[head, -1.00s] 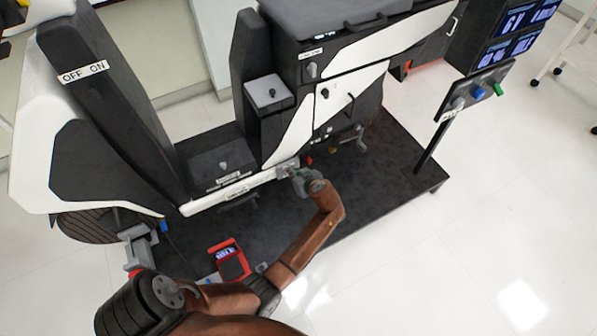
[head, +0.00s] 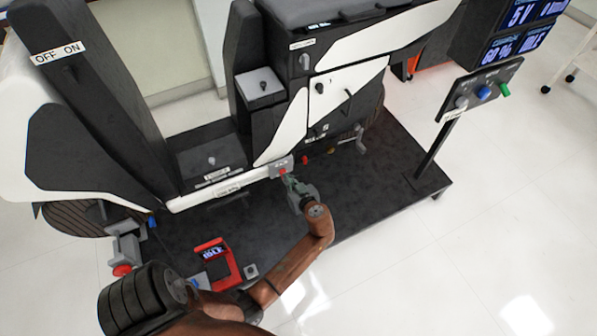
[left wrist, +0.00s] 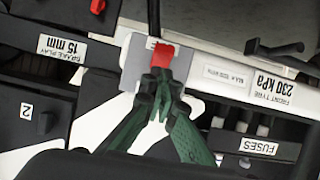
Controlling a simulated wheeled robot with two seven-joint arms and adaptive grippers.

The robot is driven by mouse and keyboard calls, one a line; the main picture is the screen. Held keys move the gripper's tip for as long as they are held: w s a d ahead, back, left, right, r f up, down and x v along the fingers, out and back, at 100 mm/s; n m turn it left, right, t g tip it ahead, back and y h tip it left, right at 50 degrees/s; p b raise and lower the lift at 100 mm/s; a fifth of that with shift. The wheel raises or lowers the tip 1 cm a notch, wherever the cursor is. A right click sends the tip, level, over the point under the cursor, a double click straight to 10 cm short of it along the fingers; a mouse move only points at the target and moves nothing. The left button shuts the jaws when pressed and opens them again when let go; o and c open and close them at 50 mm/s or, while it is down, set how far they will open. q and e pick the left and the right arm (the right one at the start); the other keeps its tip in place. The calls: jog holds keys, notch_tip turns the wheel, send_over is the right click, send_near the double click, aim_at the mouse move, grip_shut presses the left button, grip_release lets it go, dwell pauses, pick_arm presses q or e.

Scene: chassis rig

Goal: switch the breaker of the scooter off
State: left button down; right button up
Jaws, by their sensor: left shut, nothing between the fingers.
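The scooter (head: 350,90) is a large black and white vehicle on a dark platform. A small grey box with a red lever, which looks like the breaker (head: 281,168), sits low on its near side. In the left wrist view the red lever (left wrist: 162,54) stands out from the grey box (left wrist: 137,57). My left gripper (head: 287,180) is shut and empty, with its green fingertips (left wrist: 160,76) at the lower end of the red lever. They overlap it in the picture; I cannot tell whether they touch. My right gripper is not in view.
A red-framed meter (head: 222,262) lies on the platform (head: 390,160) near my left arm. A post with a button panel (head: 480,90) stands at the right. An OFF/ON label (head: 58,53) is on the tall black part at the left.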

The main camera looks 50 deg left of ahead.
pick_arm(q)
jog(key=shift+r, duration=0.4)
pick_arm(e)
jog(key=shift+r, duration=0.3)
pick_arm(q)
jog(key=shift+r+p, duration=0.5)
jog(key=shift+r, duration=0.1)
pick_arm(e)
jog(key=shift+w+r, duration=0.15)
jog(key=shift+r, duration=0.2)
pick_arm(q)
jog(key=s+d+r+p, duration=0.1)
jog(key=s+d+p, duration=0.1)
jog(key=d, duration=0.9)
jog(key=shift+s+r+p, duration=0.25)
jog(key=shift+r+p, duration=0.05)
jog(key=shift+p, duration=0.6)
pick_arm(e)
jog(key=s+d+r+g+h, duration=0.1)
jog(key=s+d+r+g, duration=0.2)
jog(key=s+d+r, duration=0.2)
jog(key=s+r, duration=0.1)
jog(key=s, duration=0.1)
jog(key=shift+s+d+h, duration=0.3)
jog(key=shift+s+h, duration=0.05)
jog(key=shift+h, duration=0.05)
